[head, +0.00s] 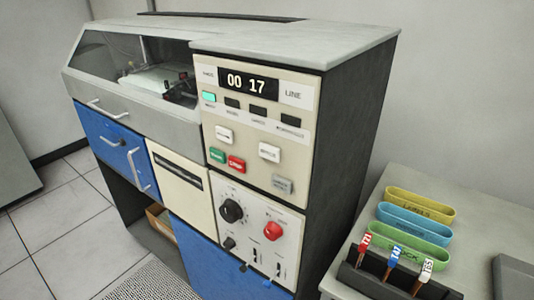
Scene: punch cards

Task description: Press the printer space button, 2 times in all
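The printer is a large grey, blue and cream cabinet with a control panel (253,175) on its front right. A white button (224,134) sits upper left on the panel, and a second white button (269,152) sits to its right. A grey button (282,185) is lower right. A green button (217,154) and a red button (236,164) sit side by side at left. The labels are too small to tell surely which button is space. The display (248,83) reads 00 17. A lamp (209,97) glows green. Neither gripper is in view.
A black dial (231,210) and a red knob (274,230) are below the buttons. Tiled floor (60,235) is open at left.

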